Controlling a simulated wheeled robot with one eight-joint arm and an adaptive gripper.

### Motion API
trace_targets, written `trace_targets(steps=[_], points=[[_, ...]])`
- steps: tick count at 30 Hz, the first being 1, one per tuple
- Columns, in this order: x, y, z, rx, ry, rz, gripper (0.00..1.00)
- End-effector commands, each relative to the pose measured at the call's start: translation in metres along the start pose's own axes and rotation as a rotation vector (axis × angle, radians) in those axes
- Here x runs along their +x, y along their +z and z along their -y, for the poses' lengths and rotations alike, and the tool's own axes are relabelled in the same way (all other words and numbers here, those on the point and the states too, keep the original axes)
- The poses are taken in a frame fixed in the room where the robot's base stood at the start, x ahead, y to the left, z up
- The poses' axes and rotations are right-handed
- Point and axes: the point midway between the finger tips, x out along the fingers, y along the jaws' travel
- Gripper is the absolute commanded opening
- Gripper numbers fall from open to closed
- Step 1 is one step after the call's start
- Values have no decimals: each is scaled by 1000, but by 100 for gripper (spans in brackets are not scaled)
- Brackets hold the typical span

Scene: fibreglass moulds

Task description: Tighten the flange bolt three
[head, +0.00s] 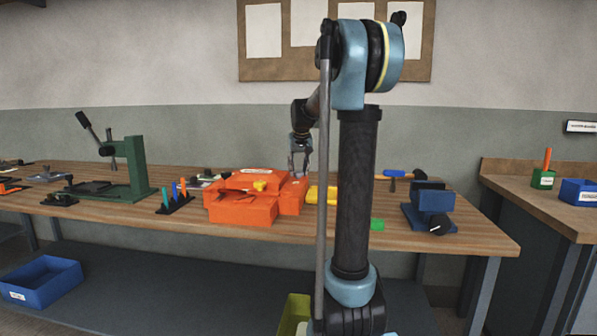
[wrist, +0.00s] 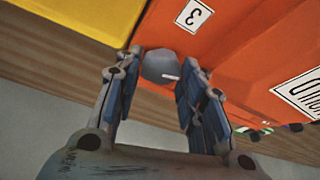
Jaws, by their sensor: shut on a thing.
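An orange mould (head: 244,207) sits on the workbench, with a yellow part on its top. In the wrist view its orange side (wrist: 235,45) carries a white label with the number 3 (wrist: 193,14). Just beside that label is a grey bolt head (wrist: 162,65), flange bolt three. My gripper (head: 299,170) is at the back right of the mould. In the wrist view its two fingers stand on either side of the bolt head, shut on it. The bolt's shank is hidden. In the head view the bolt is hidden.
A yellow object (head: 322,195) lies right of the mould. A blue vice (head: 431,207) and a blue-handled hammer (head: 400,174) are farther right. A green press (head: 128,170) and a rack of upright coloured tools (head: 174,199) stand on the left.

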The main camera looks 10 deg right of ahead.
Motion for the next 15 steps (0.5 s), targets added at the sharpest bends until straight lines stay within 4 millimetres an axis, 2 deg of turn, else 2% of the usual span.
trace_targets(steps=[7,15], points=[[0,0,2,120,49,0,13],[0,0,2,180,73,0,13]])
